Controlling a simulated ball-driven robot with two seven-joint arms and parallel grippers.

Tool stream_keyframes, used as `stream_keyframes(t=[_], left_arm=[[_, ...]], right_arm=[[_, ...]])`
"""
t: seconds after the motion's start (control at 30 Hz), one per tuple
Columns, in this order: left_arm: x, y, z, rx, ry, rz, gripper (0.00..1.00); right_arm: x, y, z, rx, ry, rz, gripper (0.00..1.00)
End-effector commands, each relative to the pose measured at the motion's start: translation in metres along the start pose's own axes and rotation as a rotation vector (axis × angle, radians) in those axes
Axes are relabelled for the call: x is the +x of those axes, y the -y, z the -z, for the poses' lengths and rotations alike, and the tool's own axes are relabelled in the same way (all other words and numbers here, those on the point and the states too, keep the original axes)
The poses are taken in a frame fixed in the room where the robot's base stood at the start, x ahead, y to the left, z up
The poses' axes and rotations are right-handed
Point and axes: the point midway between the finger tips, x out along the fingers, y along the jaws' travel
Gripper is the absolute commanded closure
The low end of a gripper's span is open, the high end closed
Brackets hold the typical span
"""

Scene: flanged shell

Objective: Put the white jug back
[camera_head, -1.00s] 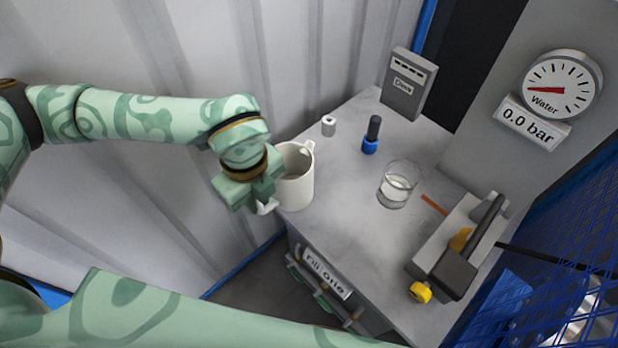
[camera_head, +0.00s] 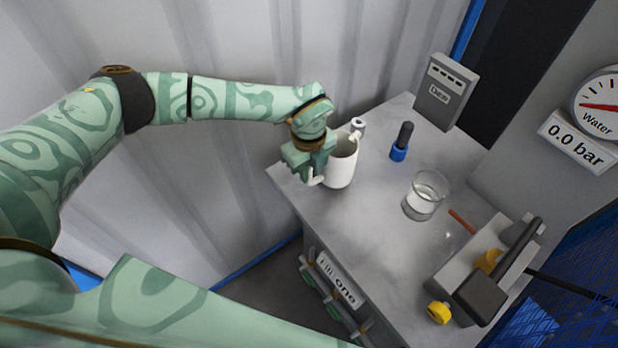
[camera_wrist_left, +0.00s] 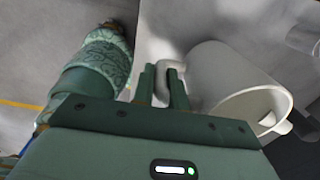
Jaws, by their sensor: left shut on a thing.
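The white jug (camera_head: 342,168) is upright at the left back part of the grey counter (camera_head: 345,215). Whether its base touches the counter or hangs just above it, I cannot tell. My left gripper (camera_head: 317,181) is at the jug's left side, shut on its handle. In the left wrist view the jug (camera_wrist_left: 235,80) is to the right of the fingers, and its handle lies between the fingertips (camera_wrist_left: 166,75). My right gripper is not in view.
A small white cylinder (camera_head: 358,124) stands close behind the jug. A blue-and-black bottle (camera_head: 401,142) and a glass beaker (camera_head: 426,195) stand to the right. A grey block with a black lever (camera_head: 500,272) is at the front right. The counter's front middle is clear.

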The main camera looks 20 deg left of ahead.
Motion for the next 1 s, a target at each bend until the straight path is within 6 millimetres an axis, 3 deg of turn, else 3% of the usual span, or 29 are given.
stream_keyframes(t=[0.17, 0.53, 0.57, 0.63, 1.0], left_arm=[[0.029, 0.000, 0.001, -0.001, -0.001, -0.001, 1.00], [0.033, -0.001, 0.001, -0.001, 0.000, 0.000, 1.00], [0.034, -0.001, 0.001, -0.001, 0.000, -0.001, 0.83], [0.033, -0.001, 0.001, -0.001, 0.000, -0.001, 0.64], [0.025, 0.000, 0.000, -0.001, 0.000, 0.001, 0.64]], right_arm=[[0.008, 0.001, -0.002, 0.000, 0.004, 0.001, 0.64], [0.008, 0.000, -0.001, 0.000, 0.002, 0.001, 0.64], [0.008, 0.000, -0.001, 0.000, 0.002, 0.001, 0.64], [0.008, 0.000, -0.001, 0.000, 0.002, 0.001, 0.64], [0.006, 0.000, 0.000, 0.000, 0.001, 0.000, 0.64]])
